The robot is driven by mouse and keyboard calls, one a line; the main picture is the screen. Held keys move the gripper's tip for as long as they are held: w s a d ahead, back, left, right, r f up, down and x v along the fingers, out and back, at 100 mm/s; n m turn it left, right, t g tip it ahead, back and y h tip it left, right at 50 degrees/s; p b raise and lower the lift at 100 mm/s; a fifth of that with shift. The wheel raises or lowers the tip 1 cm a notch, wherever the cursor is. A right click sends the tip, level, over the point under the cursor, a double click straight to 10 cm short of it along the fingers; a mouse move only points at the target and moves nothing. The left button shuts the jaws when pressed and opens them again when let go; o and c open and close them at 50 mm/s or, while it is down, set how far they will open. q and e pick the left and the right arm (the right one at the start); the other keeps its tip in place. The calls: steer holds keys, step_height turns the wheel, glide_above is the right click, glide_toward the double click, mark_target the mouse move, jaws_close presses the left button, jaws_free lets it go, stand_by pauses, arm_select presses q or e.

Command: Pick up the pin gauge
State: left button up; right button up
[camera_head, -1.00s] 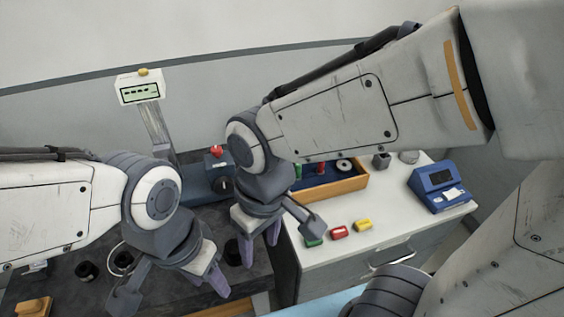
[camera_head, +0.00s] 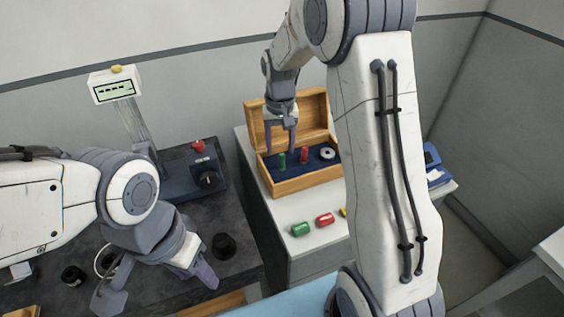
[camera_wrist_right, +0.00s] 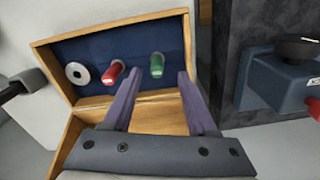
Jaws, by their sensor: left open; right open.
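An open wooden case (camera_head: 310,181) with a dark blue lining stands on the white cabinet. A green-handled pin (camera_head: 282,161) and a red-handled pin (camera_head: 304,156) stand in it, beside a pale ring (camera_head: 327,153). I cannot tell for sure which is the pin gauge. My right gripper (camera_head: 280,151) is open and points down over the green one. In the right wrist view, the green pin (camera_wrist_right: 157,65) lies between the line of my open fingers (camera_wrist_right: 159,76), with the red pin (camera_wrist_right: 116,72) just to the left. My left gripper (camera_head: 204,276) is open over the dark bench.
A green block (camera_head: 300,229) and a red block (camera_head: 324,219) lie on the cabinet in front of the case. A blue device (camera_head: 436,170) is partly hidden behind my right arm. A display post (camera_head: 116,85) and a red-knobbed unit (camera_head: 192,170) stand on the bench at left.

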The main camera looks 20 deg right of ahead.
mark_target(282, 154)
steer(key=f, duration=0.3)
steer(key=f+p, duration=0.1)
steer(key=f, duration=0.1)
steer(key=shift+d+f, duration=0.1)
steer(key=shift+d, duration=0.15)
jaws_close()
